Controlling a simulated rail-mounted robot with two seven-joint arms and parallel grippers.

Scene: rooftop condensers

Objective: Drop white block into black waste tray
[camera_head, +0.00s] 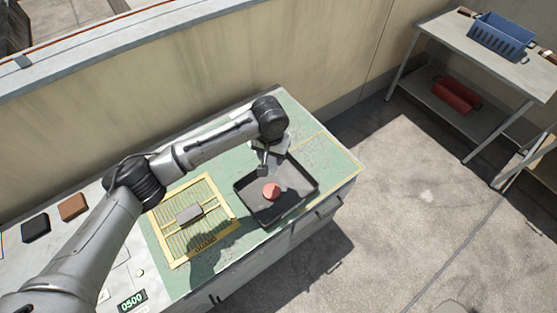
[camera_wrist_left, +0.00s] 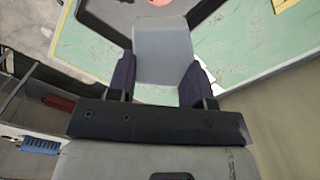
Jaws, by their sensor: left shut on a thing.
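My left gripper (camera_head: 264,163) is above the back edge of the black waste tray (camera_head: 304,207), pointing down. In the left wrist view, its two dark fingers (camera_wrist_left: 160,82) are shut on the white block (camera_wrist_left: 162,48), which looks pale grey there. In the head view, the hand and fingers mostly hide the block. The tray sits on the green bench top with a round reddish piece (camera_head: 271,191) inside. It also shows behind the block in the left wrist view (camera_wrist_left: 232,42). My right gripper is not in view.
A grey block (camera_head: 189,214) lies on a yellow-framed slatted panel (camera_head: 166,246) left of the tray. Black (camera_head: 36,228) and brown (camera_head: 73,207) pads lie farther left. A wall (camera_head: 190,80) runs behind the bench. A side table (camera_head: 500,68) with a blue basket (camera_head: 500,38) stands at right.

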